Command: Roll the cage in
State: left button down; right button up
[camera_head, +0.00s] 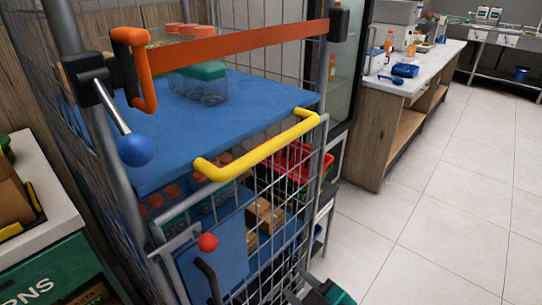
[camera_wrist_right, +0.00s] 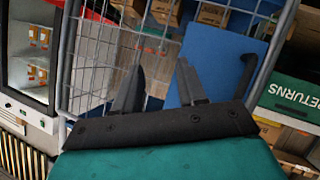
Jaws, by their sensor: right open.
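The cage (camera_head: 320,180) is a grey wire roll cage with blue shelves, filling the left and middle of the head view. A yellow handle (camera_head: 255,148) runs across its front gate. An orange strap (camera_head: 235,48) with an orange hook spans the upper opening. A blue-knobbed lever (camera_head: 135,150) sits on the left post, and a red knob (camera_head: 208,242) is lower down. My right gripper (camera_head: 298,288) is low in front of the gate. In the right wrist view its fingers (camera_wrist_right: 160,75) are apart and empty, facing the mesh; contact is unclear. My left gripper is out of view.
Clear tubs with orange and teal lids, cartons and a red basket (camera_head: 290,160) show in or behind the cage. A green RETURNS crate (camera_head: 45,275) is at lower left. A counter (camera_head: 410,90) stands behind right. The tiled floor (camera_head: 450,220) is clear on the right.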

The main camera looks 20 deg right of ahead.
jog(key=shift+o, duration=0.6)
jog(key=w+r+n+t, duration=0.3)
jog(key=r+n, duration=0.3)
jog(key=r, duration=0.6)
jog(key=shift+w+d+r+t, duration=0.25)
jog(key=shift+d+r+t, duration=0.1)
jog(key=shift+r+t, duration=0.05)
jog(key=n+t, duration=0.3)
jog(key=n, duration=0.2)
send_near(279, 147)
jog(key=w+r, duration=0.2)
jog(key=w, duration=1)
jog(key=shift+w+a+p, duration=0.4)
jog(key=shift+a+p, duration=0.05)
jog(key=shift+a, duration=0.05)
jog(key=shift+c, duration=0.4)
grip_shut()
